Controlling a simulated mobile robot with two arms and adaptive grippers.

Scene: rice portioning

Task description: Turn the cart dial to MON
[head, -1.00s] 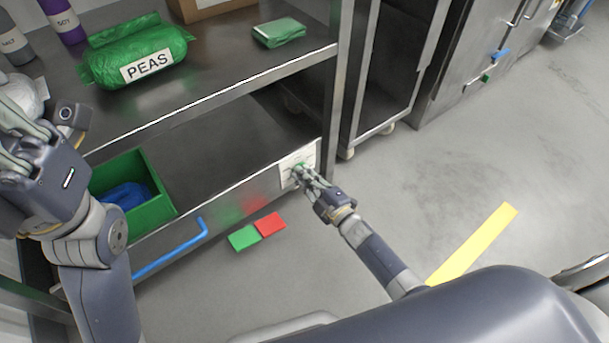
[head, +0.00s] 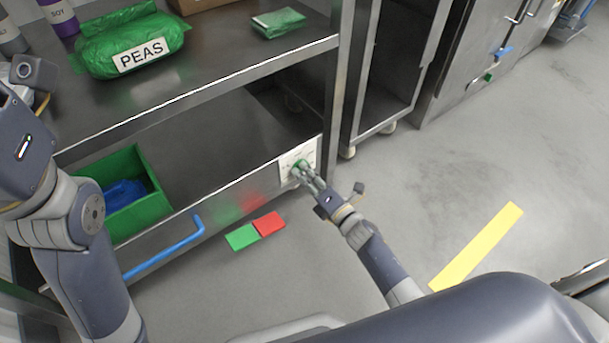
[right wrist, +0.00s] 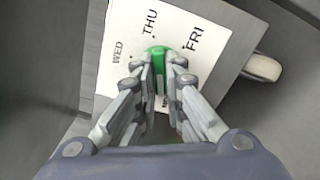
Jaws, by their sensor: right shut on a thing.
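The green dial (right wrist: 157,55) is on a white plate (right wrist: 120,25) printed with WED, THU and FRI. Another label is partly hidden by the fingers. In the head view, the plate (head: 309,152) is on the front of the cart's lower shelf, at its right end. My right gripper (head: 303,171) reaches it from the right. In the right wrist view, its fingers (right wrist: 165,68) are shut on the dial, one on each side. I cannot tell which day the dial points to. My left arm is at the left edge, its fingers out of frame.
The steel cart (head: 230,82) carries a green PEAS bag (head: 108,62) and a flat green packet (head: 278,22). A green bin (head: 150,205) is on its lower shelf. A blue handle (head: 165,257) projects from the front. Floor to the right is open, with a yellow strip (head: 476,246).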

